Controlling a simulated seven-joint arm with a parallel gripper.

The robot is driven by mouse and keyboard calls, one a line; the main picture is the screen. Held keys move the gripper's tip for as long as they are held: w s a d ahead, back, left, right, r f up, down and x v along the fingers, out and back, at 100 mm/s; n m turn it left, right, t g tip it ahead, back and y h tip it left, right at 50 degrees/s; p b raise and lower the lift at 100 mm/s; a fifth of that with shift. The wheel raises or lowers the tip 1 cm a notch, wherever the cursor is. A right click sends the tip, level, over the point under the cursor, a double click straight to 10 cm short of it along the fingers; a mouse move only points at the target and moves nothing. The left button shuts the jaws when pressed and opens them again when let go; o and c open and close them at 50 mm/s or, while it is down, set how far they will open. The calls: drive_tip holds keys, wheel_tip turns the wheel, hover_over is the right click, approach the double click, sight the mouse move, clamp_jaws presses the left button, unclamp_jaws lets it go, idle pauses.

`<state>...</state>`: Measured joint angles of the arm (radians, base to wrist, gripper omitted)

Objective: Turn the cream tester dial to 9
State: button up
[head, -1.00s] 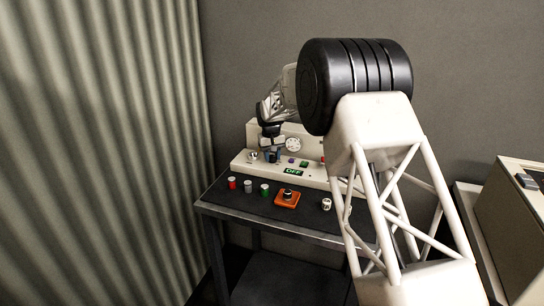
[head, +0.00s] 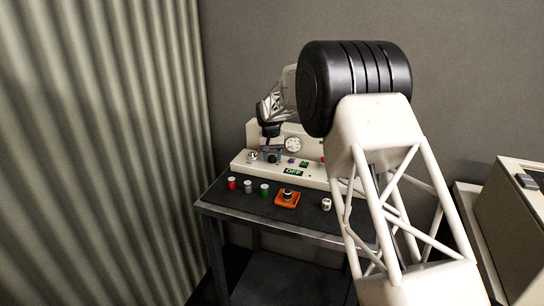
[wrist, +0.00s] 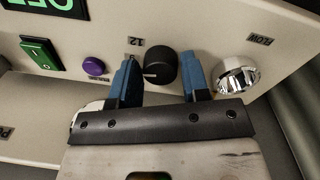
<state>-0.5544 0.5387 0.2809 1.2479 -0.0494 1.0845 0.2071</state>
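The cream tester (head: 312,177) stands at the back of the dark bench, with a display reading OFF. Its black round dial (wrist: 160,64) shows in the wrist view, with a light pointer mark on its left side and an upside-down 12 label (wrist: 134,41) beside it. My gripper (wrist: 161,78) has its two blue fingers on either side of the dial, very close to it. I cannot tell whether they press on it or a thin gap is left. In the head view my gripper (head: 270,157) is at the tester's front left, and the dial is hard to make out there.
A chrome knob (wrist: 236,75) labelled FLOW is close to the right finger. A purple button (wrist: 94,66) and a green switch (wrist: 41,53) are to the left. An orange-based knob (head: 287,199) and several small capped cylinders lie on the bench (head: 325,222) in front.

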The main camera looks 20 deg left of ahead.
sight(271, 156)
drive_tip(key=shift+o, duration=1.3)
drive_tip(key=shift+a+r, duration=0.2)
drive_tip(key=shift+r, duration=3.65)
